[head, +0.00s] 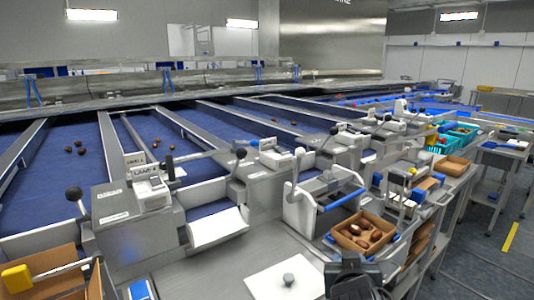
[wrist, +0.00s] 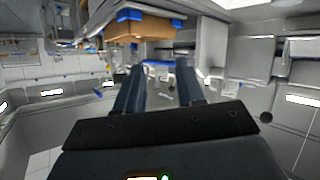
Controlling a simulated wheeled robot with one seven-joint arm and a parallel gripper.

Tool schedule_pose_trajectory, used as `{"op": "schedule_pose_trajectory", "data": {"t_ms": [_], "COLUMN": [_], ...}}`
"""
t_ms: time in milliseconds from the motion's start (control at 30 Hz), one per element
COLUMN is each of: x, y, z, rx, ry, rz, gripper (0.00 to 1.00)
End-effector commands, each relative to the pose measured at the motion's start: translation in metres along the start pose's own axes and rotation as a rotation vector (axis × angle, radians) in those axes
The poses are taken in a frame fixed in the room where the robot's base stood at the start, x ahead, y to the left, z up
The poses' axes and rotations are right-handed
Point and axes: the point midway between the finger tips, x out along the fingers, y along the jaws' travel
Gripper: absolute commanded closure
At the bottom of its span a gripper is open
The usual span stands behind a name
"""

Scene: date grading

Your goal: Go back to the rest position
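My gripper (head: 357,284) shows as a dark shape at the bottom edge of the head view, partly cut off, just in front of a cardboard box with several brown dates (head: 362,233). In the wrist view my gripper (wrist: 160,78) has its two dark fingers spread apart. Nothing shows between them except distant background. The wrist view looks tilted across the room, with a tan box (wrist: 145,28) beyond the fingertips near the top.
A white board with a grey knob (head: 287,281) lies on the steel bench to the left. An open cardboard box (head: 48,274) is at lower left. Blue belts with scattered dates (head: 75,148) run behind the scales. Floor (head: 485,262) is clear at right.

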Motion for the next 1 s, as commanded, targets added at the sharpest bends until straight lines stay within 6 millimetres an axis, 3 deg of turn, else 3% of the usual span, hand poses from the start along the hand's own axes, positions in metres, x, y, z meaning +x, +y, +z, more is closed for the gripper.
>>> {"op": "schedule_pose_trajectory", "data": {"t_ms": [33, 200, 500, 700, 1000], "x": [-0.005, -0.035, -0.112, -0.176, -0.279], "y": [0.004, 0.017, 0.044, 0.063, 0.094], "z": [0.021, 0.086, 0.173, 0.211, 0.234], "rx": [-0.013, -0.045, -0.061, -0.047, 0.001], "ry": [-0.005, 0.007, 0.038, 0.061, 0.102], "rz": [-0.013, -0.081, -0.187, -0.238, -0.276], "gripper": [0.62, 0.62, 0.62, 0.62, 0.62]}}
